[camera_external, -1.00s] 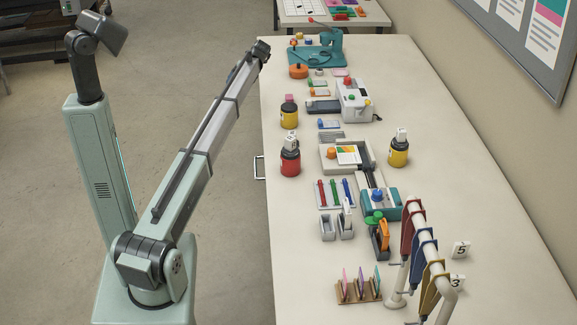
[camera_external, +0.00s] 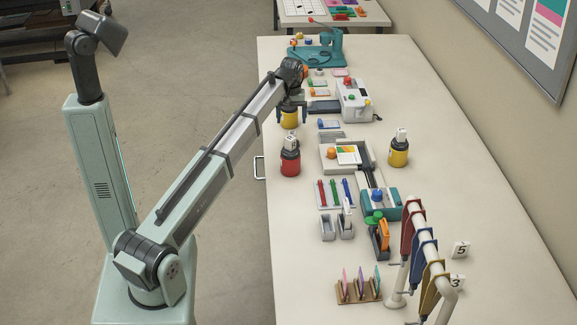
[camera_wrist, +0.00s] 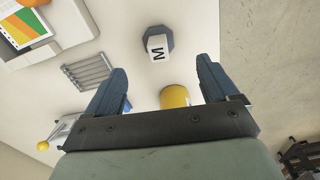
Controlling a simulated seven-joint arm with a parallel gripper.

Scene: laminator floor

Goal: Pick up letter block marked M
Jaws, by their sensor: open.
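The white letter block marked M (camera_wrist: 157,49) rests on the dark lid (camera_wrist: 146,35) of a jar in the wrist view, its letter facing up. In the external view a white block (camera_external: 290,142) sits on the dark-capped red jar (camera_external: 290,163), and it appears to be the same block; its mark is too small to read surely. My gripper (camera_external: 291,113) is open and empty, above and around the near yellow jar, farther up the table than the block. In the wrist view the block lies just beyond my gripper's two blue fingertips (camera_wrist: 162,70), roughly centred between them.
The near yellow jar (camera_external: 289,118) also shows between the fingers in the wrist view (camera_wrist: 175,97). A grey slotted rack (camera_wrist: 82,72) and a machine with a coloured chart (camera_external: 348,155) lie to the side. Another yellow jar (camera_external: 398,153) carries a white block. The table's left edge is close.

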